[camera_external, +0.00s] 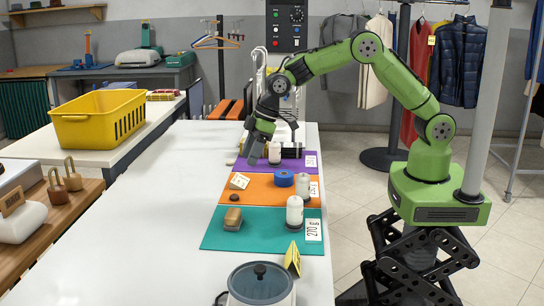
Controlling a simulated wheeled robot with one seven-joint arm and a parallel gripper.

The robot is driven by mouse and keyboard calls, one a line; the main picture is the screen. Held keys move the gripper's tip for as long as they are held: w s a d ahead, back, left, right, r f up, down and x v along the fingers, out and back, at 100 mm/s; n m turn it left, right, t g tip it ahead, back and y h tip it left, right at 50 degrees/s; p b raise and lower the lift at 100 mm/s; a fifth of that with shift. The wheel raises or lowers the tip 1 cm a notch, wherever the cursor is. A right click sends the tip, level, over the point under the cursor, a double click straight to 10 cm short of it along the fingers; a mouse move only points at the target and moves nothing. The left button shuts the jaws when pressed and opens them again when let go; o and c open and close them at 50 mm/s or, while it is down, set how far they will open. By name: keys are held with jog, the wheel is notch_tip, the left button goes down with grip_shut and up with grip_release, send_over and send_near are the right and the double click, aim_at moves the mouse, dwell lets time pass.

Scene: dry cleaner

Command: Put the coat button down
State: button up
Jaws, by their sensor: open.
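A small dark brown round piece that looks like the coat button (235,197) lies flat on the orange mat (262,182), near the mat's front left. My gripper (256,158) points down above the purple mat (222,167), behind and to the right of the button and clear of it. Its fingers are apart and I see nothing held between them. The fingers partly cover the view of the purple mat, and a white spool-like piece (275,153) stands close to their right.
The orange mat also holds a white tag (239,181), a blue roll (284,178) and a white weight (302,186). A brush (233,219) and a larger weight (295,213) stand on the teal mat (262,238). A lidded pot (261,284) is in front. The table's left side is clear.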

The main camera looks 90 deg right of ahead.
jog(key=s+d+r+m+t, duration=0.15)
jog(key=s+d+r, duration=0.25)
jog(key=s+r, duration=1.1)
jog(key=s+d+f+m+h, duration=0.1)
jog(key=s+d+m, duration=0.2)
jog(key=s, duration=1.9)
jog(key=shift+s+h, duration=0.3)
jog(key=shift+s, duration=0.1)
